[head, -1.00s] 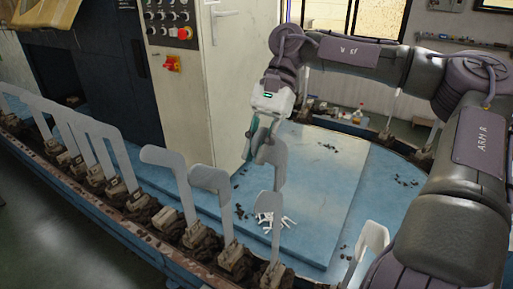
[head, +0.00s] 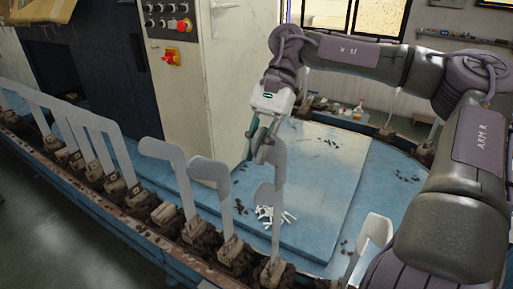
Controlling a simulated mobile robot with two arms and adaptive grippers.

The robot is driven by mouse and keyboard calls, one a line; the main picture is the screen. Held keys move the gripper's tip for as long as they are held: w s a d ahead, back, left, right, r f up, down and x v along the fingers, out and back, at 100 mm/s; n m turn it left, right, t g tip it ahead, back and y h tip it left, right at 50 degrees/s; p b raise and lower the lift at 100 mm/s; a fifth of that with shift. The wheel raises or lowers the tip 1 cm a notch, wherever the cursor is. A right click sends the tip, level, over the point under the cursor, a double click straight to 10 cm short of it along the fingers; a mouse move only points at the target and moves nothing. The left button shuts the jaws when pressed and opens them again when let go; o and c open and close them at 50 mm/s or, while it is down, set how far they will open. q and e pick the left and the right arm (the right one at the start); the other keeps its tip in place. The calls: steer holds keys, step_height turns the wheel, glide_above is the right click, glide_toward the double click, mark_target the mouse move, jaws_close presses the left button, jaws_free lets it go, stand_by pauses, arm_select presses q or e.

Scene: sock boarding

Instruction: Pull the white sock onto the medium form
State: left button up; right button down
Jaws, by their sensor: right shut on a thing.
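My right gripper (head: 262,142) reaches down over the near row of forms, its fingers shut on a pale piece. I take this piece for the white sock (head: 280,152); it looks light grey. It overlaps the top of the nearest form (head: 262,194) in the head view, and I cannot tell whether it is around that form or behind it. I cannot tell from size which form is medium. My left gripper is not in view.
More upright forms (head: 112,135) line the rail to the left. Small white pieces (head: 273,215) lie in a heap on the blue table (head: 318,200) behind the nearest form. A pale form (head: 376,232) stands at right near my arm. A control cabinet (head: 188,95) stands behind.

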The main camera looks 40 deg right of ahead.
mark_target(257, 199)
steer(key=shift+f+b, duration=5.55)
steer(key=shift+f, duration=1.2)
steer(key=c, duration=1.1)
jaws_free()
steer(key=shift+r, duration=0.1)
steer(key=v, duration=1.2)
